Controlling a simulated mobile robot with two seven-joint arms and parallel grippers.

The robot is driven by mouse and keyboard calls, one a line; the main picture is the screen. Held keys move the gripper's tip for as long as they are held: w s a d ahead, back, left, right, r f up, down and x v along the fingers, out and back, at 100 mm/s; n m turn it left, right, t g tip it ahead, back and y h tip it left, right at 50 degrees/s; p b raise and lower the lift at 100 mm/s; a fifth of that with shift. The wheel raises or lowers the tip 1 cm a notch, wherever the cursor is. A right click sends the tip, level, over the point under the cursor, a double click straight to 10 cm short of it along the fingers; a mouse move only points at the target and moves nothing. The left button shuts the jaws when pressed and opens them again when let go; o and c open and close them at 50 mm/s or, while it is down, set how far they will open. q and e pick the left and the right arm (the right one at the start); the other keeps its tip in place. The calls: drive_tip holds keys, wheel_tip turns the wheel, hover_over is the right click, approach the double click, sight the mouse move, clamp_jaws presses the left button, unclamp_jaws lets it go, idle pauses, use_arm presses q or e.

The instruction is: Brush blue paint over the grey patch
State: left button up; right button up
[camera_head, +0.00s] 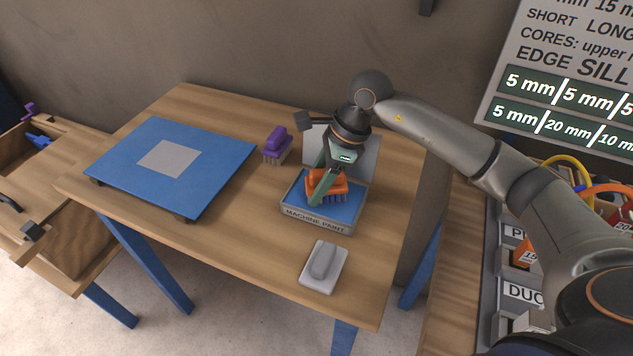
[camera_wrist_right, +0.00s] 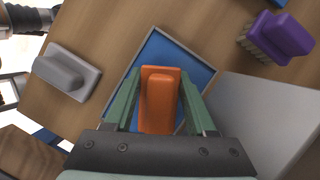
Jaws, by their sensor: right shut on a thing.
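A blue panel (camera_head: 215,177) lies on the table at the left, with a light grey square patch (camera_head: 168,158) in its middle. A tray (camera_head: 316,223) labelled "MACHINE PAINT" holds blue paint (camera_head: 344,211). My right gripper (camera_head: 322,188) is shut on the handle of an orange brush (camera_head: 340,184), bristles down, in or just above the paint; contact is unclear. In the right wrist view the gripper's green fingers (camera_wrist_right: 160,88) flank the orange handle (camera_wrist_right: 158,110), over the tray's blue area (camera_wrist_right: 165,52). My left gripper is not in view.
A purple brush (camera_head: 276,145) stands between panel and tray. A grey-white block with a handle (camera_head: 323,265) lies in front of the tray. A pale upright plate (camera_head: 365,158) stands behind the tray. Bare wood lies between panel and tray.

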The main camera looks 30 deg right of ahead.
sight(316, 172)
idle(0.3)
drive_tip(key=shift+r+p, duration=2.2)
drive_tip(key=shift+r, duration=1.3)
drive_tip(key=s+a+r+n+g+h+p, duration=0.1)
drive_tip(key=s+n+g+h, duration=0.3)
drive_tip(key=n, duration=1.8)
drive_tip(key=s+g+p, duration=0.1)
drive_tip(key=s+g, duration=0.1)
drive_tip(key=s, duration=0.3)
drive_tip(key=shift+s+r, duration=0.3)
drive_tip(key=shift+r, duration=0.05)
drive_tip(key=shift+a, duration=0.15)
